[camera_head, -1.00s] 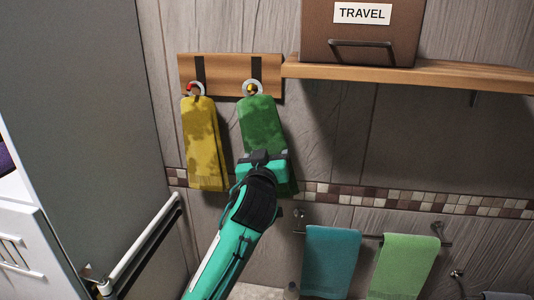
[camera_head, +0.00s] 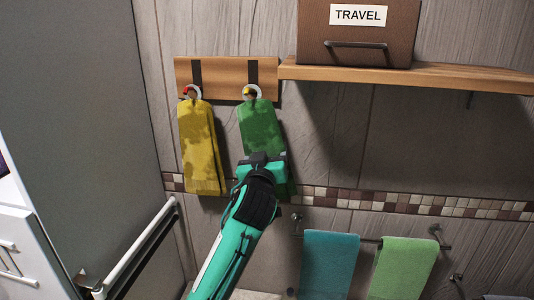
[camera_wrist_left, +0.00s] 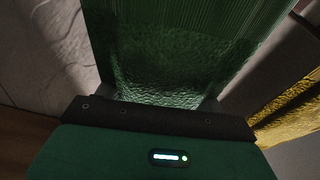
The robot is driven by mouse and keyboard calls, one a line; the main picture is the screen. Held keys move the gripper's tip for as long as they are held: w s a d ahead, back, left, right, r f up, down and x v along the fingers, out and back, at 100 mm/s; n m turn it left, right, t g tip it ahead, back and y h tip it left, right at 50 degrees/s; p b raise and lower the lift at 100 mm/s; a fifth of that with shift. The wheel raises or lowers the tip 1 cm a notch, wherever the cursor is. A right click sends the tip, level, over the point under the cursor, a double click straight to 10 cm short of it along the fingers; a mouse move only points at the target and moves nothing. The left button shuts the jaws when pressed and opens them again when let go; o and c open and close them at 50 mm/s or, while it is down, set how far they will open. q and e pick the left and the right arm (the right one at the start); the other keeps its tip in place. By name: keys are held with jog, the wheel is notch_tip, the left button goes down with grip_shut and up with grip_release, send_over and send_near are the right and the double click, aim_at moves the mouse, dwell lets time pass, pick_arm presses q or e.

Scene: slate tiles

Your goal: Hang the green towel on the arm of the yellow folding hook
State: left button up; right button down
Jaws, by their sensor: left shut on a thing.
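The green towel (camera_head: 260,125) hangs down in front of the wall with a pale ring (camera_head: 252,92) at its top. The yellow folding hook (camera_head: 247,91) shows as a small yellow tip within the ring. Whether the ring bears on its arm cannot be told. My left gripper (camera_head: 263,160) is shut on the lower part of the green towel. In the left wrist view the green towel (camera_wrist_left: 165,60) fills the space beyond the jaws. My right gripper is not in view.
A yellow towel (camera_head: 201,145) hangs from a red hook (camera_head: 187,91) close to the left, on the same wooden board (camera_head: 222,72). A shelf (camera_head: 420,76) with a TRAVEL box (camera_head: 357,40) is at the right. Teal (camera_head: 329,262) and light green (camera_head: 404,266) towels hang lower right.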

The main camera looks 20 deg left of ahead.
pick_arm(q)
jog(key=o, duration=0.9)
jog(key=shift+o, duration=0.9)
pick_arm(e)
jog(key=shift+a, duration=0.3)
